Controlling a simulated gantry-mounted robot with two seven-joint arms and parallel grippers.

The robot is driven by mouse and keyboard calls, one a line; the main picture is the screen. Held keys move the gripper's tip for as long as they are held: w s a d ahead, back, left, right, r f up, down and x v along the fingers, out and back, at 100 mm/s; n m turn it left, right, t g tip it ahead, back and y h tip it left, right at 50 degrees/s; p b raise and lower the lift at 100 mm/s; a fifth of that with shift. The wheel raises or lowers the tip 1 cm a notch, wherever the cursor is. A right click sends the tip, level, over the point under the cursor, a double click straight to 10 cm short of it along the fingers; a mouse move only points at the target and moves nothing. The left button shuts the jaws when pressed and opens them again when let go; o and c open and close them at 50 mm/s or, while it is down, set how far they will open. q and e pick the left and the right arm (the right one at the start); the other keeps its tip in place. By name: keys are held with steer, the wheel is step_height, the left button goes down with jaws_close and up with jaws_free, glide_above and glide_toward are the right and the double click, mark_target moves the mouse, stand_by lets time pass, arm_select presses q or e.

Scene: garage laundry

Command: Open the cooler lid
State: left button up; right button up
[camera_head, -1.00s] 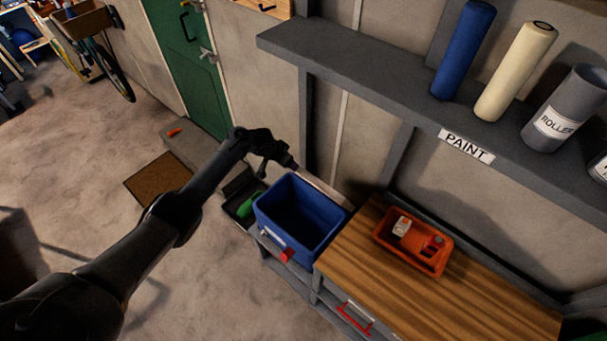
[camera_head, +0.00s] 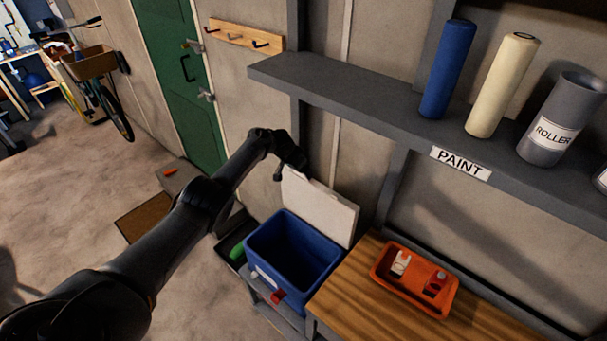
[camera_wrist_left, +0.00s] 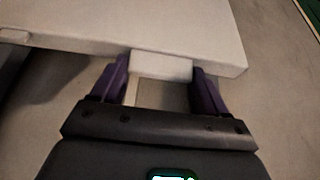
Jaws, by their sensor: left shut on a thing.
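The blue cooler (camera_head: 292,262) stands on a grey shelf unit, and its inside shows empty from above. Its white lid (camera_head: 322,208) is raised and stands up at the back edge, near the wall. My left gripper (camera_head: 290,172) is at the top left edge of the lid. In the left wrist view, the purple fingers of my left gripper (camera_wrist_left: 162,85) are shut on a pale tab at the edge of the lid (camera_wrist_left: 150,28). My right gripper is not in view.
A wooden worktop (camera_head: 365,300) with an orange tray (camera_head: 415,308) is right of the cooler. A grey shelf (camera_head: 340,100) with paint rollers (camera_head: 447,70) is above. A green item (camera_head: 237,252) lies in a dark tray left of the cooler.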

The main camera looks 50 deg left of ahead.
arm_select(q)
steer(key=o, duration=1.5)
steer(key=p+v, duration=0.3)
steer(key=v, duration=0.7)
steer(key=shift+s+r+p, duration=0.15)
steer(key=shift+r+p, duration=0.2)
steer(key=shift+p, duration=0.05)
